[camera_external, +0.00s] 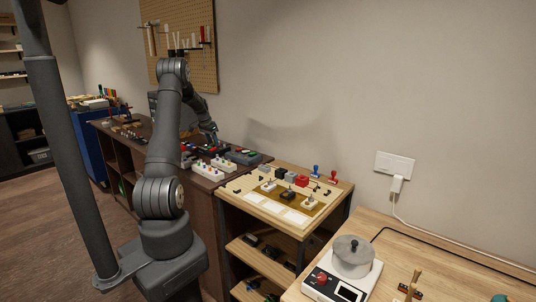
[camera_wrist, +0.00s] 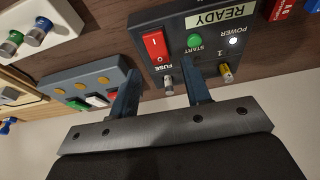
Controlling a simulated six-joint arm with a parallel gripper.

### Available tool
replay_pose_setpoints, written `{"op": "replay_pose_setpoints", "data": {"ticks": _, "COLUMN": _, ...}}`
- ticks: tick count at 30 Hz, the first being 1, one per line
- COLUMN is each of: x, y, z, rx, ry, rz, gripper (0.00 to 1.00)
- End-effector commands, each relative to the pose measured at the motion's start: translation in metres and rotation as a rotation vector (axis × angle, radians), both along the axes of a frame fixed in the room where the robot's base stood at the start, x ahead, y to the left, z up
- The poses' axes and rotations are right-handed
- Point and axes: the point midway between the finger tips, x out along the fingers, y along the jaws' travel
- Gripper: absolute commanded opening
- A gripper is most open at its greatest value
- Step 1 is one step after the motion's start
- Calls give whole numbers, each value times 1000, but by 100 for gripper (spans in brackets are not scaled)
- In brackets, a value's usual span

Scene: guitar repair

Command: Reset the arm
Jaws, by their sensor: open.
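My gripper (camera_wrist: 160,72) is open in the wrist view, its two blue-grey fingers apart with nothing between them. It points at a dark control box (camera_wrist: 205,45) with a READY label, a red rocker switch, a green START button, a fuse holder and a lit POWER lamp. The fingertips overlap the box's near edge in the picture; I cannot tell whether they touch it. In the external view my gripper (camera_external: 211,136) is low over the dark workbench (camera_external: 252,160), at the far end of my bent arm; its fingers are too small to make out.
A grey box (camera_wrist: 88,85) with coloured buttons and a white box (camera_wrist: 40,28) with knobs lie left in the wrist view. A wooden cart (camera_external: 335,190) holds small parts. A scale (camera_external: 345,272) with a round pot (camera_external: 352,252) stands front right. A pegboard (camera_external: 180,40) hangs behind.

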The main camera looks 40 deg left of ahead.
Motion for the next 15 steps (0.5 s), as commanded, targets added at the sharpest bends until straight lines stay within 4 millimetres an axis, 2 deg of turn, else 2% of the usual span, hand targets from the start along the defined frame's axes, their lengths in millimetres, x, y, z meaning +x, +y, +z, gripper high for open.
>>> {"op": "replay_pose_setpoints", "data": {"ticks": 1, "x": -3, "y": 1, "z": 11, "rx": 3, "ry": -3, "rz": 1, "gripper": 44}}
{"op": "replay_pose_setpoints", "data": {"ticks": 15, "x": -30, "y": 1, "z": 102, "rx": 4, "ry": -4, "rz": 1, "gripper": 44}}
